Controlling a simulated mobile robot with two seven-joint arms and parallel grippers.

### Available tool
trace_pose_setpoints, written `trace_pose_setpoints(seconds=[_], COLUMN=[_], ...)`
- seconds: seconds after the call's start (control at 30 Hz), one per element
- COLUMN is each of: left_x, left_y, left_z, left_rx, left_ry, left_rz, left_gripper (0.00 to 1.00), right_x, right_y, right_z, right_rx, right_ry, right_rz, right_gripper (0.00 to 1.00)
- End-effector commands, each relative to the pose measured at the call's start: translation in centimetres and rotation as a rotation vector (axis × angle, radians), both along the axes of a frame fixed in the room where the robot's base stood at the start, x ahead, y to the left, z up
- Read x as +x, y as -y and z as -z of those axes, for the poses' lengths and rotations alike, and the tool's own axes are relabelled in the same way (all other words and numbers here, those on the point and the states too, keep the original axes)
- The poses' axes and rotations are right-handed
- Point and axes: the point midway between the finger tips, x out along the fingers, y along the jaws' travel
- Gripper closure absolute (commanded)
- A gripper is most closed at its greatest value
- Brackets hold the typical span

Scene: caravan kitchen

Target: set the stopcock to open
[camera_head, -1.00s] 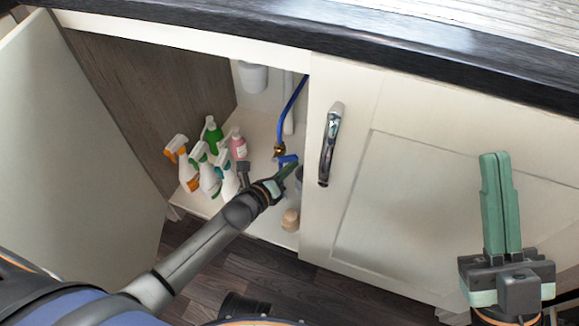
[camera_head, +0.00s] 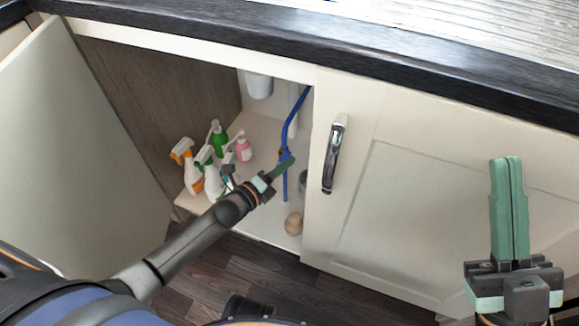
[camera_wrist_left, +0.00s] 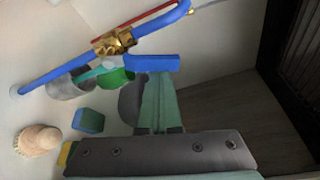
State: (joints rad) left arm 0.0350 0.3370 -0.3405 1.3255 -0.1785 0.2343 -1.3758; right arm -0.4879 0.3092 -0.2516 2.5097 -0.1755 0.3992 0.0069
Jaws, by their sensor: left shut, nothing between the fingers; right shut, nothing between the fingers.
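The stopcock is a brass valve (camera_wrist_left: 115,42) on a blue pipe (camera_wrist_left: 60,70), with a blue lever handle (camera_wrist_left: 153,62). In the left wrist view the handle lies at an angle to the pipe, not in line with it. My left gripper (camera_wrist_left: 159,78) is shut and empty, its green fingertips right at the handle; I cannot tell whether they touch. In the head view my left gripper (camera_head: 289,160) reaches into the cupboard and hides most of the valve on the blue pipe (camera_head: 289,125). My right gripper (camera_head: 507,162) is shut and empty before the closed door.
Several spray bottles (camera_head: 209,180) and a pink bottle (camera_head: 244,150) stand left of my left gripper. A beige brush-like object (camera_head: 293,223) sits below it. The open left door (camera_head: 80,150) and closed right door (camera_head: 400,190) flank the opening.

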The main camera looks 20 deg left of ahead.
Motion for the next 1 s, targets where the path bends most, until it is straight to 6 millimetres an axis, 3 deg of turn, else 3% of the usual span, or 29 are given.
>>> trace_pose_setpoints(seconds=[0.23, 1.0], left_x=[0.1, 0.1], left_y=[-1.1, -1.7], left_z=[-0.6, -0.7], left_rx=[-0.164, -0.155], left_ry=[-0.004, -0.006], left_rz=[-0.004, -0.003], left_gripper=[1.0, 1.0], right_x=[0.0, -0.1], right_y=[0.0, 0.0], right_z=[-0.1, -0.3], right_rx=[-0.001, -0.003], right_ry=[0.003, 0.005], right_rz=[0.0, -0.003], right_gripper=[1.0, 1.0])
